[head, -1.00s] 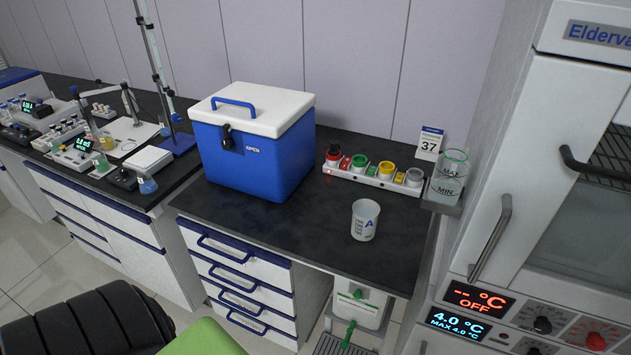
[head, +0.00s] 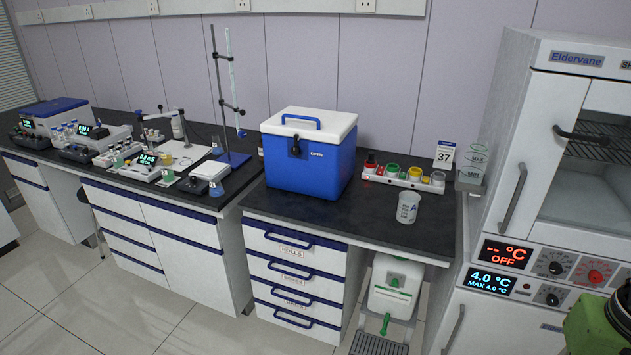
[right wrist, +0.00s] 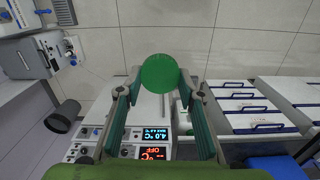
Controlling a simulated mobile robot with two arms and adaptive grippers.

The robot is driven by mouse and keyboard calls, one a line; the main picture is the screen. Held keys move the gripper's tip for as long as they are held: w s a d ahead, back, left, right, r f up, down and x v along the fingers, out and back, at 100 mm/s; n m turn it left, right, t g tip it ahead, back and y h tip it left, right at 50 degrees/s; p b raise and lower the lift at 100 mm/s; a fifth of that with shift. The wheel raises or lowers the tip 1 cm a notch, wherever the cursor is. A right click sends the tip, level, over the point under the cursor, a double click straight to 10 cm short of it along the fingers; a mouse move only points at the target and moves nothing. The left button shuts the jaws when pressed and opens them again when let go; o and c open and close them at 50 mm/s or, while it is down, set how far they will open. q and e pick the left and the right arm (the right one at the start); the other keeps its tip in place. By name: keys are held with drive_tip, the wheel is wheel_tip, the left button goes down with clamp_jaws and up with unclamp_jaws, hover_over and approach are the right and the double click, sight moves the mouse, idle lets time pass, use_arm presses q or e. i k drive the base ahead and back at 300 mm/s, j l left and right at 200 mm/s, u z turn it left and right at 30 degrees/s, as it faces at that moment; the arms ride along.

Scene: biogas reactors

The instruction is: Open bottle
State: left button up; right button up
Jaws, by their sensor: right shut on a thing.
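My right gripper (right wrist: 160,82) shows in the right wrist view, its two fingers closed on a round green thing (right wrist: 161,73). It looks like a flat disc or cap seen face-on, held between the fingertips. Whether a bottle body is behind it is hidden. In the head view I cannot make out this green thing, and only a green part of my own arm shows at the lower right edge. My left gripper is not in view.
A fridge-like cabinet (head: 545,165) stands at right. A white canister (head: 396,285) is under the bench. The tiled floor in front is clear.

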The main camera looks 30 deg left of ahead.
sight(476, 159)
drive_tip(key=i+j+u, duration=0.1)
drive_tip(key=u, duration=0.3)
drive_tip(key=i+u, duration=0.5)
drive_tip(key=u, duration=0.3)
